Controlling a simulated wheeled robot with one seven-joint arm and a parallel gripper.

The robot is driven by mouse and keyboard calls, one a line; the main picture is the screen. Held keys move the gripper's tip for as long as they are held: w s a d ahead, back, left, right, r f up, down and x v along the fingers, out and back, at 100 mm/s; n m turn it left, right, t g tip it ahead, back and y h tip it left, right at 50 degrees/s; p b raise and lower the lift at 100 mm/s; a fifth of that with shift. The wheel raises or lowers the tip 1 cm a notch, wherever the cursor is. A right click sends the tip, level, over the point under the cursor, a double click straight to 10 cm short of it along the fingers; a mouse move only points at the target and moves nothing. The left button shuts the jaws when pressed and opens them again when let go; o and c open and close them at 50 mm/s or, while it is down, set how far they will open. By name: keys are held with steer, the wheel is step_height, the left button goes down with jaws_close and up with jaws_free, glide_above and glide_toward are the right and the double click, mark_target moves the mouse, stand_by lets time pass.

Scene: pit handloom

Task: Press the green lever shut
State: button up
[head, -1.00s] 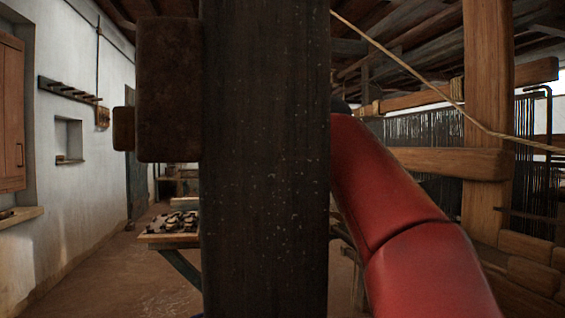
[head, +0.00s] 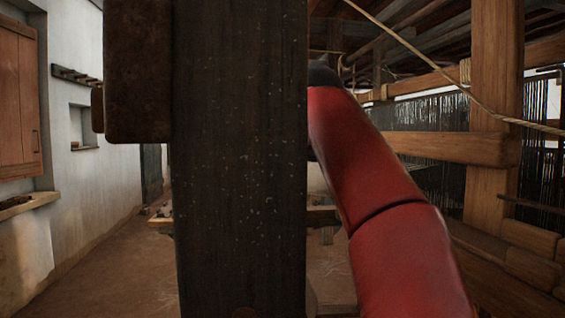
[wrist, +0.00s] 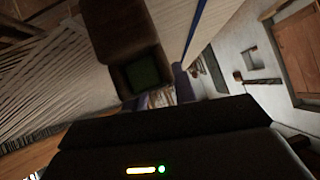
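A dark green square patch (wrist: 148,74) shows in the wrist view on the end of a brown box. It may be the green lever, but I cannot tell for sure. No green lever shows in the head view. My gripper's dark body (wrist: 165,145) fills the bottom of the wrist view, with a small lit strip on it. The green patch lies beyond it, apart in the picture. I cannot make out two fingertips or anything held. In the head view my red arm reaches up behind the dark post, and my gripper is hidden there.
A thick dark wooden post (head: 240,190) stands close in front, with a brown block (head: 138,75) at its upper left. Loom beams (head: 450,148) and dark hanging threads (head: 432,115) are at the right. Open floor (head: 110,265) lies at the left, by the white wall (head: 75,195).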

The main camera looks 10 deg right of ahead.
steer(key=shift+o, duration=1.1)
steer(key=v, duration=0.8)
